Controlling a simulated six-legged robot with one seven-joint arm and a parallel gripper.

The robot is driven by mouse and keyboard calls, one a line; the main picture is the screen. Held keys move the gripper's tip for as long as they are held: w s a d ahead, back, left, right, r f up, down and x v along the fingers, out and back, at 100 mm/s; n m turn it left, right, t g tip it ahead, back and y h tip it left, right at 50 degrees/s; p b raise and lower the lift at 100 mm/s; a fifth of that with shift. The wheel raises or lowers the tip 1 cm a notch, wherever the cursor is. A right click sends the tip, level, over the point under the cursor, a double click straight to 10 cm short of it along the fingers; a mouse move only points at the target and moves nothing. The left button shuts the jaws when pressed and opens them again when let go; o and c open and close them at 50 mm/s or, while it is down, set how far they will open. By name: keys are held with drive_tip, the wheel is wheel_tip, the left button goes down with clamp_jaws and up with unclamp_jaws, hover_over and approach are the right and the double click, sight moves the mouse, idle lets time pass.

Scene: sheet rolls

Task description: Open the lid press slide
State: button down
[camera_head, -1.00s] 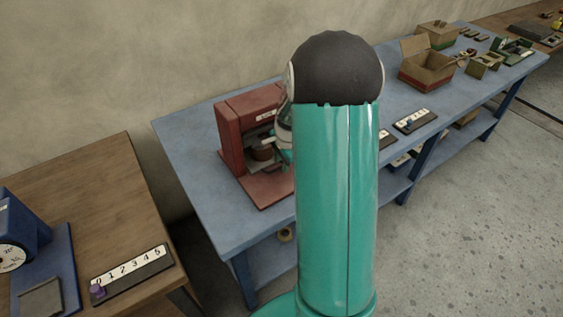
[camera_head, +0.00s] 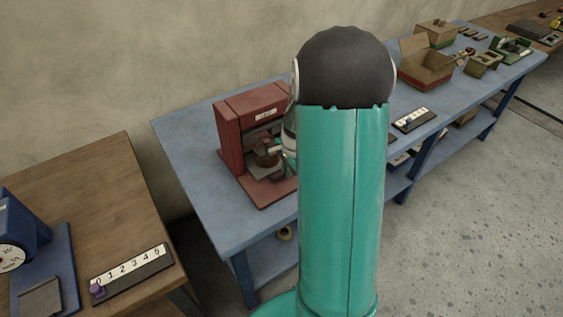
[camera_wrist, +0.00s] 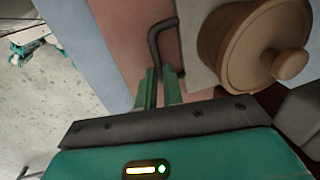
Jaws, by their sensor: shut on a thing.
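The lid press (camera_head: 232,140) is a dark red frame standing on the blue bench, left of my arm in the head view. A brown round jar with a knobbed lid (camera_wrist: 255,45) sits on a pale grey slide plate (camera_wrist: 197,70) over the red base (camera_wrist: 125,40); the jar also shows inside the press (camera_head: 265,158). A dark bent handle (camera_wrist: 155,45) stands out from the slide's side. My gripper (camera_wrist: 160,82) has its green fingers closed around the handle's near end. In the head view my arm hides most of the gripper and the press's right side.
The blue bench (camera_head: 190,145) is bare left of the press. A numbered strip (camera_head: 414,119), an open cardboard box (camera_head: 425,72) and other items stand farther right. A wooden table (camera_head: 90,190) at left holds a blue dial device (camera_head: 20,235) and another numbered strip (camera_head: 130,268).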

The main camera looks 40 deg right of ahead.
drive_tip(key=s, duration=0.8)
drive_tip(key=shift+s+a, duration=0.15)
drive_tip(key=shift+a, duration=0.05)
drive_tip(key=c, duration=1.5)
unclamp_jaws()
drive_tip(key=s+r, duration=0.1)
drive_tip(key=r, duration=0.8)
drive_tip(key=s+r, duration=0.1)
drive_tip(key=r, duration=0.3)
drive_tip(key=shift+s+a+r, duration=0.1)
drive_tip(key=shift+s+r, duration=0.25)
